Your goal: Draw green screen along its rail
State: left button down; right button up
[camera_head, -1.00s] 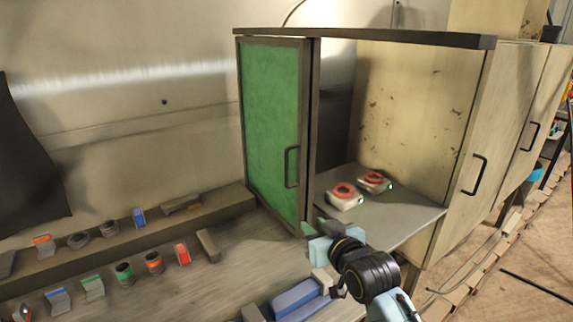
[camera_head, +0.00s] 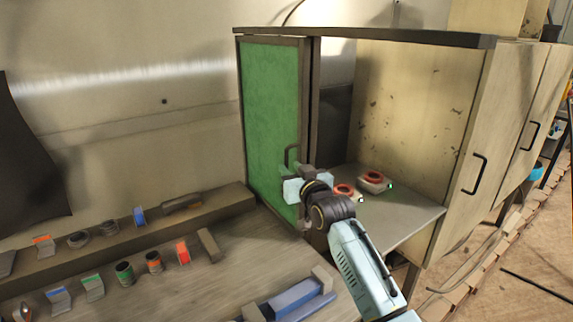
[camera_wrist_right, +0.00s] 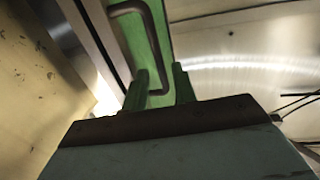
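The green screen (camera_head: 268,105) is a flat green panel in a dark frame at the left of the cabinet front, with a dark bar handle (camera_head: 289,152) on its right side. The panel also shows in the right wrist view (camera_wrist_right: 133,42), with the handle (camera_wrist_right: 155,32) in front of it. My right gripper (camera_head: 291,172) is at the lower part of the handle. In the right wrist view its two green fingers (camera_wrist_right: 160,80) stand apart, with the handle's lower end between them. Whether they touch the bar is unclear. My left gripper is not in view.
The cabinet's right part is open, with two red-topped items (camera_head: 360,186) on its grey shelf (camera_head: 410,212). A dark rail (camera_head: 365,37) runs along the top. Several small parts stand on the workbench (camera_head: 190,285) at left. A blue block (camera_head: 295,297) lies in front.

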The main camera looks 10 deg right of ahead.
aim_at(287, 165)
jog(key=shift+w+a, duration=0.2)
jog(key=shift+w, duration=0.8)
jog(key=shift+w+a, duration=0.2)
jog(key=shift+w, duration=0.75)
grip_shut()
